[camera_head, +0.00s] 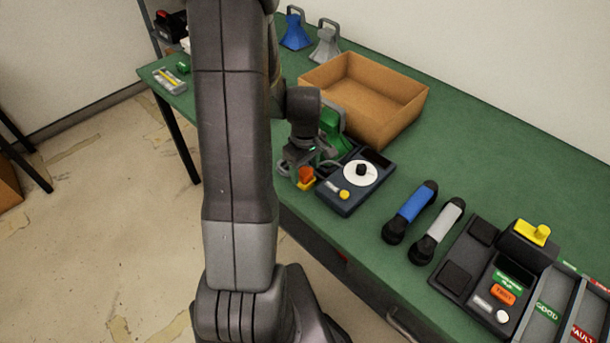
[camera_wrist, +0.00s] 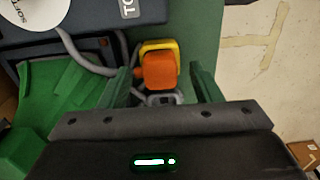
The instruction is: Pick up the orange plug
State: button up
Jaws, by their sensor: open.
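The orange plug (camera_head: 306,174) sits on a yellow base near the front edge of the green table, left of a dark device with a white dial. In the wrist view the orange plug (camera_wrist: 160,70) lies ahead, between the two fingers in the picture, with the yellow part (camera_wrist: 158,45) showing beyond it. My gripper (camera_wrist: 166,82) is open, its green fingers on either side of the plug with gaps visible. Whether the fingertips are down at the plug's height is unclear. In the head view my gripper (camera_head: 304,160) is over the plug and partly hides it.
The dial device (camera_head: 345,190) stands right beside the plug, and a grey cable (camera_wrist: 85,55) runs close by. A green object (camera_wrist: 65,105) lies left in the wrist view. A cardboard box (camera_head: 400,125) is behind. Two handsets (camera_head: 410,212) (camera_head: 437,231) lie to the right.

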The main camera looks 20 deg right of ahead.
jog(key=shift+f, duration=0.45)
jog(key=c, duration=1.1)
jog(key=shift+c, duration=0.2)
jog(key=shift+r, duration=0.15)
